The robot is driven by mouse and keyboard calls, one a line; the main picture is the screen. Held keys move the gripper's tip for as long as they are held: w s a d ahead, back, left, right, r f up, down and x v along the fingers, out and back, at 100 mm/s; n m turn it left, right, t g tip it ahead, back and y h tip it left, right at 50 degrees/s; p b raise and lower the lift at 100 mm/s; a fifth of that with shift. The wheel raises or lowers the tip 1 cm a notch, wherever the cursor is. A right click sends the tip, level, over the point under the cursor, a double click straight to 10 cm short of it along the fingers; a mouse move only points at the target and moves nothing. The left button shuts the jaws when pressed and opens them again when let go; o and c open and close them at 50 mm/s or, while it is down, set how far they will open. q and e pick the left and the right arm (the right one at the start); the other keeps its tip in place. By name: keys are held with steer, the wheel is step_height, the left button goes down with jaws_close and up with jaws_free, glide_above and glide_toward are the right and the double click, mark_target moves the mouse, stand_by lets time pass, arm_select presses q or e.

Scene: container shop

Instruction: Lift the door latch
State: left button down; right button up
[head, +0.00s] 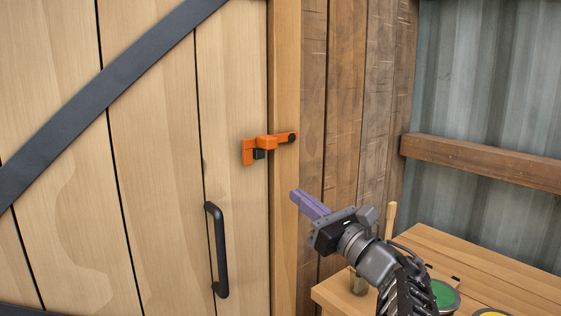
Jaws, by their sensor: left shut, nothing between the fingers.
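The orange door latch (266,142) lies across the seam between the wooden door (155,130) and the door post (285,75). It is close to level, with its left end on the door and a black round pivot on the post at its right end. A small black block (259,154) shows just under its middle. My left gripper (295,194) has purple fingers, shut and empty. It appears below and slightly right of the latch, apart from it, pointing up and left. My right gripper is not in view.
A black upright handle (218,250) is on the door below the latch. A dark diagonal brace (100,92) crosses the door. A wooden table (480,275) with a green-topped can (445,294) stands at lower right. A wooden rail (480,163) runs along the corrugated wall.

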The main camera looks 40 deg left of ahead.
mark_target(264, 151)
arm_select(q)
steer(key=w+a+r, duration=0.1)
steer(key=a+r, duration=0.1)
steer(key=a, duration=0.1)
steer(key=w+a+r+p, duration=0.1)
steer(key=a, duration=0.2)
steer(key=a+r+p, duration=0.1)
steer(key=a+r, duration=0.1)
steer(key=a, duration=0.1)
steer(key=shift+w+a+r, duration=0.15)
steer(key=shift+w+r, duration=0.15)
steer(key=shift+w, duration=0.1)
steer(key=shift+r, duration=0.35)
